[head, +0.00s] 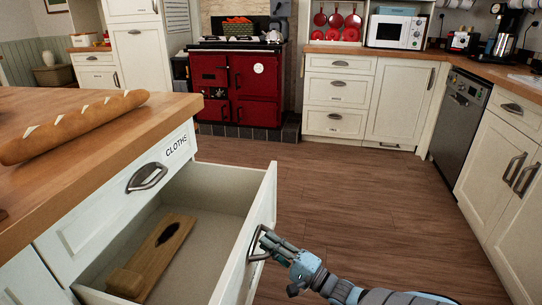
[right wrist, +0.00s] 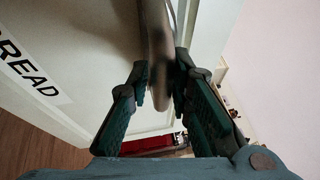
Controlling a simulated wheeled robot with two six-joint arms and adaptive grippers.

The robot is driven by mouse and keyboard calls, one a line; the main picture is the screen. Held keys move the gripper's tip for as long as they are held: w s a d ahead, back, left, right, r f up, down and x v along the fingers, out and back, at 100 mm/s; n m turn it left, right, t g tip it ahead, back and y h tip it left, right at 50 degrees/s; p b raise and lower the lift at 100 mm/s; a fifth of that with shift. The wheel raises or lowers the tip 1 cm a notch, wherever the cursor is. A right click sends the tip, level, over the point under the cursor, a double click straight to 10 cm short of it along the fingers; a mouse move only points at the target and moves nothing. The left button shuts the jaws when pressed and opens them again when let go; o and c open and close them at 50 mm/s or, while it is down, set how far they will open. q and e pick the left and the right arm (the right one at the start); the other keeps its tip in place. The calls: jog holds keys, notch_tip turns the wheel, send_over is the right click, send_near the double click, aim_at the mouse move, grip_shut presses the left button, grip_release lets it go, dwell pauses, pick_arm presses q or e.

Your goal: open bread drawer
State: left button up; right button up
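The bread drawer (head: 208,243) stands pulled well out of the island, and its inside shows. Its cream front carries the letters "READ" (right wrist: 35,70) in the right wrist view, with the start of the word cut off. A wooden board with a dark slot (head: 153,255) lies inside it. My right gripper (head: 268,242) is at the drawer's metal handle (head: 254,245). In the right wrist view the fingers (right wrist: 161,88) are closed on either side of the handle (right wrist: 156,40). My left gripper is not in view.
The wooden island top (head: 60,170) holds a long baguette (head: 75,127). A shut drawer labelled "CLOTHS" (head: 177,145) sits above the open one. The wooden floor (head: 350,200) to the right is clear, up to a dishwasher (head: 462,115) and white cabinets. A red stove (head: 237,85) stands behind.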

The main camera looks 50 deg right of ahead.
jog(key=shift+o, duration=1.1)
jog(key=s+f, duration=0.2)
jog(key=s, duration=0.9)
jog(key=shift+s+d, duration=0.35)
jog(key=shift+s, duration=0.05)
